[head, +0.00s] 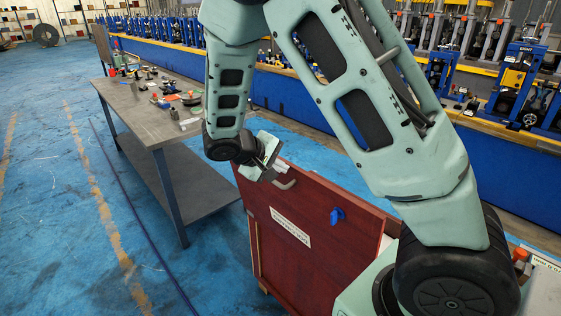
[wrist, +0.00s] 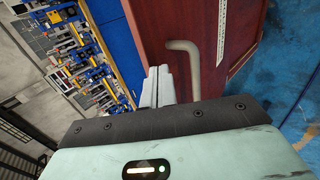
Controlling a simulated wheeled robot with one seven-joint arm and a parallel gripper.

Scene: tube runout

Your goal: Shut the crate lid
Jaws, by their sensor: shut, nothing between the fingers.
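The crate (head: 278,262) is a dark red wooden box standing on the blue floor. A red panel (head: 312,207) with a white label and a blue catch (head: 337,216) faces the head camera; I cannot tell the lid's exact angle. A grey bent handle (head: 285,184) is near the panel's upper left corner. My gripper (head: 270,172) is at that corner, beside the handle. In the wrist view, the shut, empty fingers (wrist: 158,87) are just left of the handle (wrist: 190,60), over the red surface (wrist: 145,25). I cannot tell whether they touch the wood.
A grey workbench (head: 150,118) with small parts and tools stands to the left. A long blue bench (head: 300,105) with several machines runs behind the crate. The blue floor (head: 60,200) at the left is clear. My arm hides part of the right side.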

